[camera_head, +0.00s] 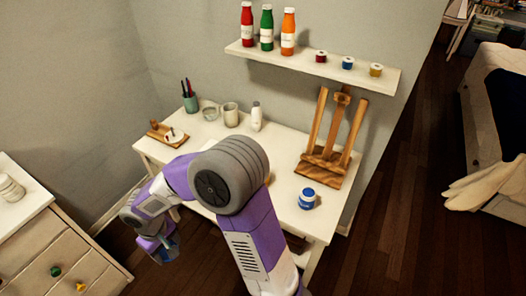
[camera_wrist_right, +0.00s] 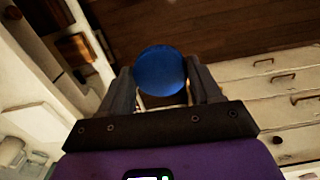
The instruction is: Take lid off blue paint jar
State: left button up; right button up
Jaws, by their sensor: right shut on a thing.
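A small blue paint jar (camera_head: 307,199) with a pale band stands upright on the right end of the white desk, in front of the easel. Its top is too small to make out clearly. My right gripper (camera_head: 165,246) is off the desk's front left side, well apart from the jar. In the right wrist view, that gripper (camera_wrist_right: 162,92) is shut on a round, smooth blue disc (camera_wrist_right: 160,70), which looks like the lid. The floor shows beyond it. My left gripper is not in view.
The white desk (camera_head: 285,205) also holds a wooden easel (camera_head: 325,165), cups, a white bottle and a pencil holder. A wall shelf (camera_head: 330,71) holds paint bottles and small jars. A drawer cabinet (camera_head: 50,240) stands at left.

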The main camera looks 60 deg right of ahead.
aim_at(307, 195)
jog(key=z, duration=1.25)
jog(key=i, duration=1)
